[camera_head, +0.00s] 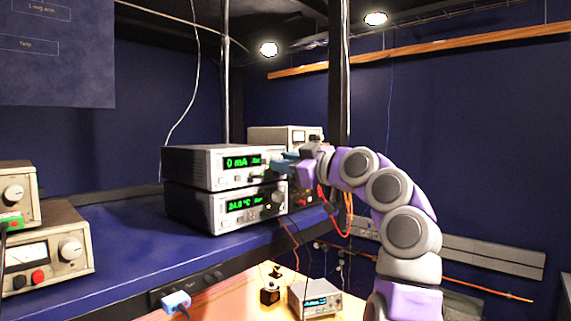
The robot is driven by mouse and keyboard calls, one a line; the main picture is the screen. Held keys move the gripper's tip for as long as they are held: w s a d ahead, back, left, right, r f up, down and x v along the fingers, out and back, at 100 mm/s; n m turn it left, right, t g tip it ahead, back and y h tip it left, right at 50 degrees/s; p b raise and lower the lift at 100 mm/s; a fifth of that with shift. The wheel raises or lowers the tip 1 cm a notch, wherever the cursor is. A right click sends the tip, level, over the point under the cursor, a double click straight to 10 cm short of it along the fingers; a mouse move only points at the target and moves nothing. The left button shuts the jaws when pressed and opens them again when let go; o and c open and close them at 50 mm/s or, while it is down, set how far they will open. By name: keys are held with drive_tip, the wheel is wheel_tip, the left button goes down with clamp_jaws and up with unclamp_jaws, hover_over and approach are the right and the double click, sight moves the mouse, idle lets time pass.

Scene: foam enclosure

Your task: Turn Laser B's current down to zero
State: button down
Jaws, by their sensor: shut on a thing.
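Two stacked instruments stand at the right end of the blue shelf. The upper instrument (190,167) has a green display reading "0 mA" and a further word too small to read. The lower instrument (190,206) has a green display that seems to read 24.8 °C. I cannot read any Laser B label. My gripper (281,163) reaches in from the right to the right part of the upper front panel. It is shut on what seems to be the upper instrument's knob, which the fingers hide.
Another instrument (285,136) stands behind the stack. Two older units with knobs (42,250) sit at the left shelf edge. A dark post (339,70) rises behind my arm. Red and orange cables hang near the stack. Below, a small display box (314,299) sits on a lower surface.

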drive_tip(key=c, duration=0.9)
unclamp_jaws()
drive_tip(key=b+v, duration=0.3)
drive_tip(key=v, duration=1.4)
drive_tip(key=shift+d, duration=0.15)
